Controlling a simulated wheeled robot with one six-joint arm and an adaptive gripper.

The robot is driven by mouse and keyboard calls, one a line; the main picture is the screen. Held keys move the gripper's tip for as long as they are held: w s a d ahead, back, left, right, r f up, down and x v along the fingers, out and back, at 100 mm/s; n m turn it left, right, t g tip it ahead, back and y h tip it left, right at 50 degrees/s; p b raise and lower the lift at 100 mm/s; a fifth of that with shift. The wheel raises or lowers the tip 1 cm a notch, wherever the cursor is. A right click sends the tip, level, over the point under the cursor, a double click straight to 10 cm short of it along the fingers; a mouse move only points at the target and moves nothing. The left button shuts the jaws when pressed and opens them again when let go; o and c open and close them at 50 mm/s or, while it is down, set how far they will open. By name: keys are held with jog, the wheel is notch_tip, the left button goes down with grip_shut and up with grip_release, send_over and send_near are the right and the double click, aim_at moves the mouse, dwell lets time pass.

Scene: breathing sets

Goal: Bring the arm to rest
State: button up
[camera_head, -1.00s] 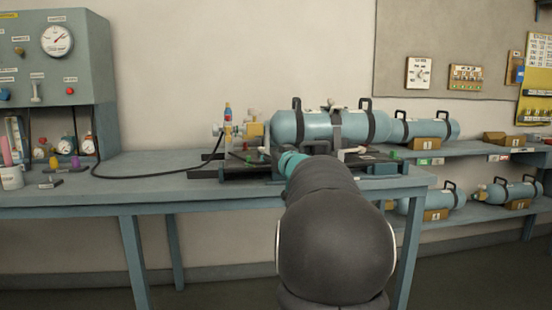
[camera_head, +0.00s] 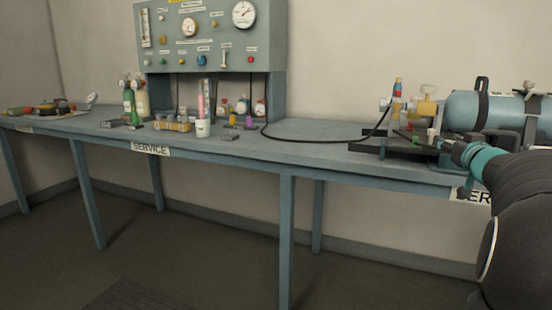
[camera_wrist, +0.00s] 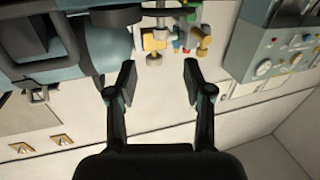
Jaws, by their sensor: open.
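My arm reaches in from the right edge of the head view, with its dark link and teal joint over the bench's right end. In the wrist view my gripper (camera_wrist: 160,82) is open, its two black fingers spread apart with nothing between them. Beyond the fingertips are the yellow valve fittings (camera_wrist: 154,40) of the breathing set. In the head view the blue breathing-set cylinder (camera_head: 490,108) lies on its stand at the right, cut off by the frame edge. The gripper itself is hard to make out in the head view.
The long service bench (camera_head: 330,160) runs across the head view. A gauge panel (camera_head: 215,40) stands at its back. A white cup (camera_head: 203,128), green bottle (camera_head: 129,100) and small tools stand to the left. A black hose (camera_head: 320,140) crosses the bench. Floor in front is clear.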

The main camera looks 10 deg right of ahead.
jog(key=s+d+f+m+g+h, duration=0.3)
jog(key=s+d+f+g+h, duration=0.3)
jog(key=f, duration=0.4)
jog(key=s+a+f+g+y, duration=0.2)
jog(key=s+a+f+g, duration=0.2)
jog(key=s+a+f, duration=0.15)
jog(key=s+a+f+n+y, duration=0.2)
jog(key=s+a, duration=0.4)
jog(key=a, duration=0.7)
jog(key=s+a+f+n+g+y, duration=0.1)
jog(key=s+a, duration=0.5)
jog(key=a, duration=0.8)
jog(key=s+a+f+n+y, duration=0.3)
jog(key=s+a+f+y, duration=0.2)
jog(key=a, duration=0.8)
jog(key=shift+s+a+f+g+y, duration=0.4)
jog(key=shift+s+y, duration=0.1)
jog(key=shift+s, duration=0.15)
jog(key=shift+c, duration=0.2)
